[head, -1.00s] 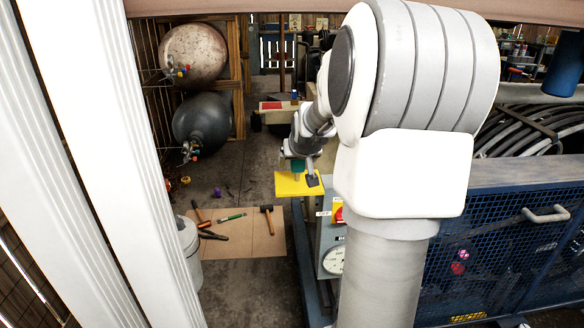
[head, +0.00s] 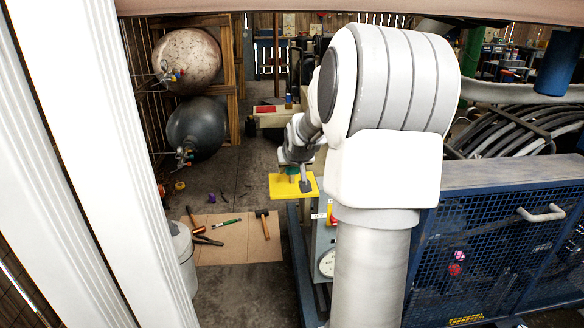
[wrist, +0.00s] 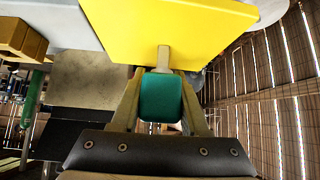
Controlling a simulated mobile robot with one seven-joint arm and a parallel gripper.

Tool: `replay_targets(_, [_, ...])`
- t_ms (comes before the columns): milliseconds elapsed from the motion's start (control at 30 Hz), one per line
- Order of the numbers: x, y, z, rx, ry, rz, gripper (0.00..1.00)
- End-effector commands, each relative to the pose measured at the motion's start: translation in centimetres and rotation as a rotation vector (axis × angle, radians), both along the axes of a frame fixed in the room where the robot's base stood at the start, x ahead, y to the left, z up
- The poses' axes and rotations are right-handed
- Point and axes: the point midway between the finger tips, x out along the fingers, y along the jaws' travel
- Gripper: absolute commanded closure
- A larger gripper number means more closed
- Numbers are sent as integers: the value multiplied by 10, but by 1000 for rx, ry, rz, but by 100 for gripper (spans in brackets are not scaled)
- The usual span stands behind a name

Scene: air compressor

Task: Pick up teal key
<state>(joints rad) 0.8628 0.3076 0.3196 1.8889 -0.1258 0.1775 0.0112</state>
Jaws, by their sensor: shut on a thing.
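The teal key (wrist: 160,97) has a broad teal head and a pale stem that meets the yellow plate (wrist: 165,30) in the wrist view. My gripper (wrist: 162,85) is shut on the key, with one finger on each side of the teal head. In the head view, my gripper (head: 294,165) is just above the yellow plate (head: 280,189), and a little of the teal key (head: 292,174) shows under it. I cannot tell whether the stem is still seated in the plate.
A dark grey piece (head: 305,186) sits on the plate beside the key. A grey box with a gauge (head: 326,262) is below. The blue mesh cage (head: 500,235) is at right. Two round tanks (head: 187,57) stand back left. Tools lie on a brown board (head: 240,248) on the floor.

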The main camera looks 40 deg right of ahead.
Motion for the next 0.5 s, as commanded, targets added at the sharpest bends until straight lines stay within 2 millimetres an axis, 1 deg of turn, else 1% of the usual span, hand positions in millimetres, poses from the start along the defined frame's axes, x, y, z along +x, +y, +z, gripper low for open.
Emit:
replay_targets(333, [0,0,3,0,-1,0,100])
replay_targets(500, [0,0,19,-1,-2,-1,100])
